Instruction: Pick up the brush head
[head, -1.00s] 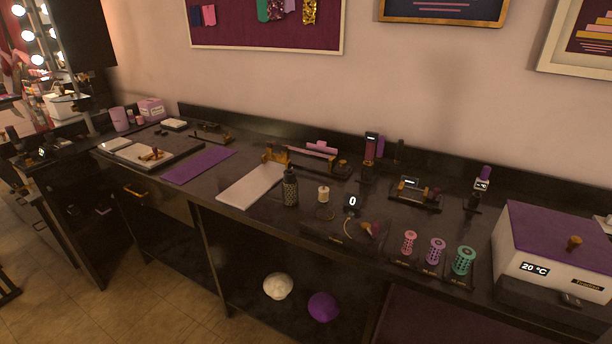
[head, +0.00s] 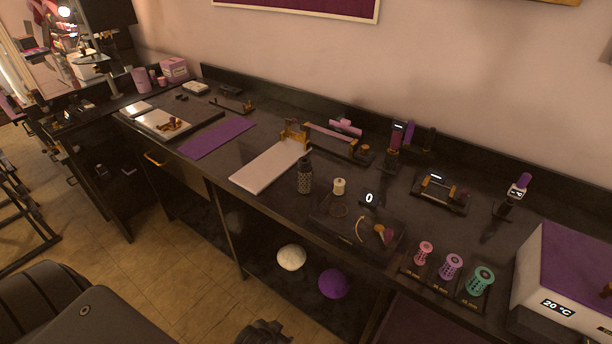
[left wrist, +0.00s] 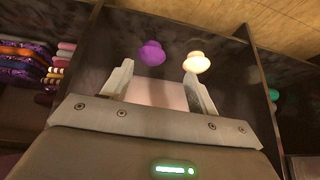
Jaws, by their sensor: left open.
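A dark perforated barrel (head: 305,177) stands upright on the counter, beside the white board. Pink (head: 423,253), purple (head: 451,266) and green (head: 480,281) perforated rollers stand in a row on a dark base near the counter's front edge. I cannot tell for sure which of these is the brush head. My left gripper (head: 263,333) shows only in part at the bottom edge of the head view, low in front of the counter and apart from these pieces. In the left wrist view its two fingers (left wrist: 157,82) are spread and nothing is held between them. My right gripper is not in view.
A dark tray (head: 335,228) with a spool (head: 339,186) and a white heater box (head: 560,270) stand on top. A purple mat (head: 218,138) lies to the left.

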